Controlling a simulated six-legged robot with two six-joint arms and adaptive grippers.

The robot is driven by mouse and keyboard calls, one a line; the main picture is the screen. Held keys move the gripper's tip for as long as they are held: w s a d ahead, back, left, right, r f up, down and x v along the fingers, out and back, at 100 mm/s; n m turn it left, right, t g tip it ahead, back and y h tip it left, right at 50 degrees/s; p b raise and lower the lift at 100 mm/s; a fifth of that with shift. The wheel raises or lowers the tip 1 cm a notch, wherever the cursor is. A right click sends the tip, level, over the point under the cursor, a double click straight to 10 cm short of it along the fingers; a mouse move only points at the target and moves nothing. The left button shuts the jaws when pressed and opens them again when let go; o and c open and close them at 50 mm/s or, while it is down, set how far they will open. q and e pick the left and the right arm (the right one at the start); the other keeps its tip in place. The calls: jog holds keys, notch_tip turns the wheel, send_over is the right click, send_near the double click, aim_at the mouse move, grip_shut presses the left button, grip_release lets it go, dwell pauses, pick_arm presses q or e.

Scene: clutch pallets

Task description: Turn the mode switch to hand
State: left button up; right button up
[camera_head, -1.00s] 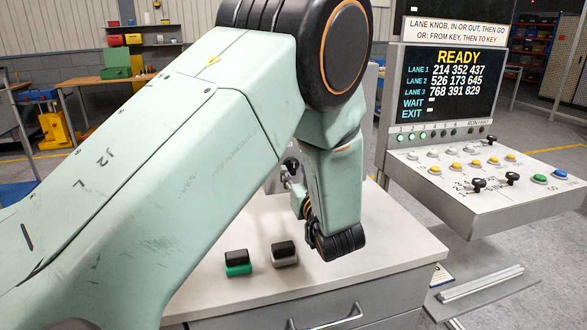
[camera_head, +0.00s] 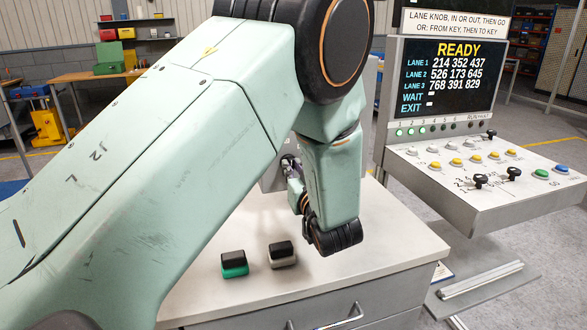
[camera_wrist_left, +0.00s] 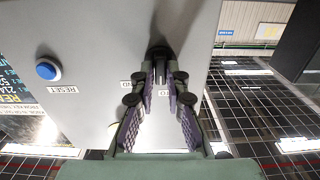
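In the left wrist view my left gripper (camera_wrist_left: 162,68) points at the face of a grey control box (camera_wrist_left: 95,30). Its two purple-padded fingers stand apart, with a gap between them. A dark switch knob (camera_wrist_left: 160,48) is at the fingertips, partly hidden by them; firm contact cannot be made out. Upside-down labels sit near the fingers, one ending in "ND" and partly covered. A blue button (camera_wrist_left: 48,69) labelled RESET is to the left. In the head view my left gripper (camera_head: 290,163) is mostly hidden behind my forearm, near the grey box. My right gripper is out of view.
A green-and-black block (camera_head: 234,264) and a grey-and-black block (camera_head: 282,255) rest on the white cabinet top (camera_head: 390,245). To the right stands a console with a READY screen (camera_head: 448,80) and a panel of buttons and knobs (camera_head: 440,195).

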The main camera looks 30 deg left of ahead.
pick_arm(q)
grip_shut()
jog(key=shift+r, duration=0.1)
jog(key=shift+m+p, duration=0.9)
jog(key=shift+p, duration=0.1)
jog(key=m+p, duration=0.2)
jog(key=m, duration=0.1)
jog(key=shift+r+p, duration=0.1)
jog(key=shift+p, duration=0.3)
jog(key=m+p, duration=0.2)
jog(key=m, duration=0.2)
jog(key=shift+w, duration=0.1)
jog(key=shift+m+p, duration=0.8)
jog(key=shift+m, duration=0.7)
